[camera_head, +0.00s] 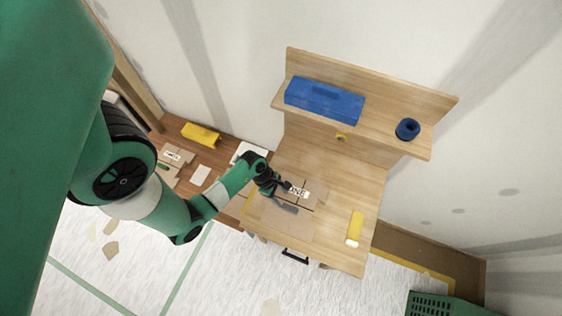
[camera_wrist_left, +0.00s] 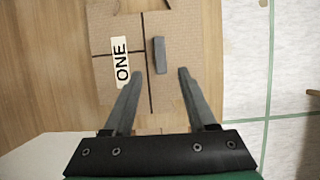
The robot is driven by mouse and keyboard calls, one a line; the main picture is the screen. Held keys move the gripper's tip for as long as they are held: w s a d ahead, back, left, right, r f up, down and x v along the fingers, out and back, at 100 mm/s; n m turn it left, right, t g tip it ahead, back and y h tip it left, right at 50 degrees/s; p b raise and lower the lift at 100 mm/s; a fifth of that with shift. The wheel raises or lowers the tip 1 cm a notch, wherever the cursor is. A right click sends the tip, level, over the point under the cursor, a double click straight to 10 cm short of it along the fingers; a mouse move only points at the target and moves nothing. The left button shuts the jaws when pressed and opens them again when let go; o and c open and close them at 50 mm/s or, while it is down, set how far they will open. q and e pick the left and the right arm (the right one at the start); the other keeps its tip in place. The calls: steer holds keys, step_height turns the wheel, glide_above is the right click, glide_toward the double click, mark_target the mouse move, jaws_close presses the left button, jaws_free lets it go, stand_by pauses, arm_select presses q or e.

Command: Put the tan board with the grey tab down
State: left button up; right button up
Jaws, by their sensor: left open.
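The tan board (camera_head: 287,222) lies flat on the wooden workbench. In the left wrist view the tan board (camera_wrist_left: 188,28) shows dark crossing lines, a white label reading "ONE" (camera_wrist_left: 121,62) and an upright grey tab (camera_wrist_left: 159,55). My left gripper (camera_head: 288,189) is over the board in the head view and covers part of it. In the left wrist view my left gripper (camera_wrist_left: 160,74) is open. The tab lies in line with the gap between its fingertips, just ahead of them, and is not clasped. My right gripper is not in view.
The wooden bench (camera_head: 345,190) has a back shelf with a blue toolbox (camera_head: 323,100) and a dark blue roll (camera_head: 407,129). A yellow-handled tool (camera_head: 355,228) lies on its right side. A yellow case (camera_head: 201,134) sits on the floor, and a green crate (camera_head: 440,305) stands lower right.

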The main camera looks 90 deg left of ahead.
arm_select(q)
steer(key=shift+v, duration=1.2)
